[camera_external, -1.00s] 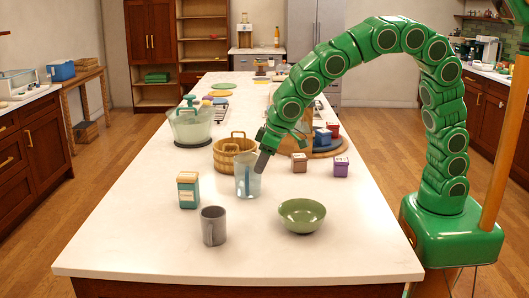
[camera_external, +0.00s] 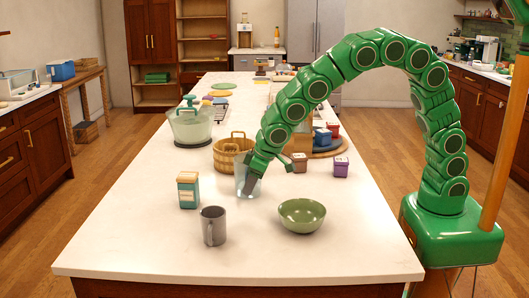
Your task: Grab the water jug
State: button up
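The water jug (camera_external: 240,174) is a clear, bluish vessel standing upright on the white island counter, just in front of a wooden bucket. My green arm reaches over from the right. My gripper (camera_external: 250,184), with dark grey fingers, points down at the jug and overlaps its right side and middle. I cannot tell whether the fingers are inside the jug, around its wall or in front of it. The gap between the fingers does not show clearly. Much of the jug is hidden behind the gripper.
Near the jug are the wooden bucket (camera_external: 229,160), a teal canister (camera_external: 188,193), a grey mug (camera_external: 213,228), a green bowl (camera_external: 302,218), and brown (camera_external: 299,163) and purple (camera_external: 341,168) boxes. A lidded glass pot (camera_external: 191,125) stands further left. The counter's front left is clear.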

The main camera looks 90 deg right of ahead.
jog(key=shift+f, duration=0.1)
grip_shut()
jog(key=shift+r, duration=0.25)
dwell(0.4)
